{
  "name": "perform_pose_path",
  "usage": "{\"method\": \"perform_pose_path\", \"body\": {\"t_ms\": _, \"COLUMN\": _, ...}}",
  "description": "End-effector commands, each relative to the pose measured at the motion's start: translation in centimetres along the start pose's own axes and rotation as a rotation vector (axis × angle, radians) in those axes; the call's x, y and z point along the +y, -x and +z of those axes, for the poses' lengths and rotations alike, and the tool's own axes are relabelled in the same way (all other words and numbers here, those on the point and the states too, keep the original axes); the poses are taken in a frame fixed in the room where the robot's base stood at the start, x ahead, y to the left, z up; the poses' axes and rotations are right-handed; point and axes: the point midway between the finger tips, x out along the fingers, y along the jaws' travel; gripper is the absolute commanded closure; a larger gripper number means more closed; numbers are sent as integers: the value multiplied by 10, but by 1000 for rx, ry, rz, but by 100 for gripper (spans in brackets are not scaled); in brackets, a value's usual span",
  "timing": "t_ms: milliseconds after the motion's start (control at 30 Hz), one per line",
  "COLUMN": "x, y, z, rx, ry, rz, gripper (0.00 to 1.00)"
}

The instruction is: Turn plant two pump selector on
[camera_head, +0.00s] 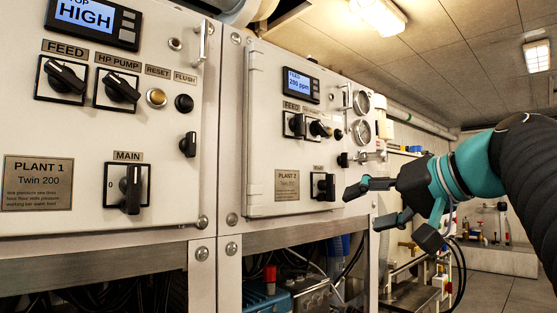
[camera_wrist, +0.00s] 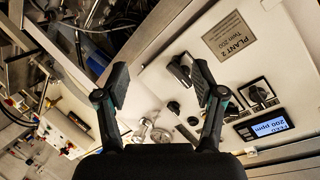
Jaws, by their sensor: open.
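The plant 2 panel (camera_head: 262,150) is in the middle of the head view. Its pump selector (camera_head: 319,128) is a black rotary knob right of the feed selector (camera_head: 296,125), below the display (camera_head: 300,85). The knob's handle looks tilted from upright, and its label is too small to read surely. My gripper (camera_head: 368,205) is open and empty, right of and below the selector, near the panel's lower right. In the wrist view the panel appears upside down. There the pump selector (camera_wrist: 232,108) is partly hidden behind the right finger.
The plant 2 main switch (camera_head: 323,186) is just left of my gripper and also shows in the wrist view (camera_wrist: 179,70). The plant 1 panel (camera_head: 85,215) is at left.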

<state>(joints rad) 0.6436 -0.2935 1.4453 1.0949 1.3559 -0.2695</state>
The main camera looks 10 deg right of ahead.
Motion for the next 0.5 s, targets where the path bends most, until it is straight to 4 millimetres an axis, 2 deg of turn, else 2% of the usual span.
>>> {"method": "perform_pose_path", "body": {"t_ms": 33, "x": -6, "y": 13, "z": -22, "rx": 45, "ry": 25, "rz": -42, "gripper": 31}}
{"method": "perform_pose_path", "body": {"t_ms": 100, "x": -23, "y": 33, "z": -47, "rx": 92, "ry": 72, "rz": -110, "gripper": 31}}
{"method": "perform_pose_path", "body": {"t_ms": 200, "x": -43, "y": 58, "z": -72, "rx": 143, "ry": 142, "rz": -188, "gripper": 31}}
{"method": "perform_pose_path", "body": {"t_ms": 333, "x": -60, "y": 81, "z": -87, "rx": 181, "ry": 214, "rz": -252, "gripper": 31}}
{"method": "perform_pose_path", "body": {"t_ms": 500, "x": -71, "y": 90, "z": -93, "rx": 197, "ry": 254, "rz": -285, "gripper": 31}}
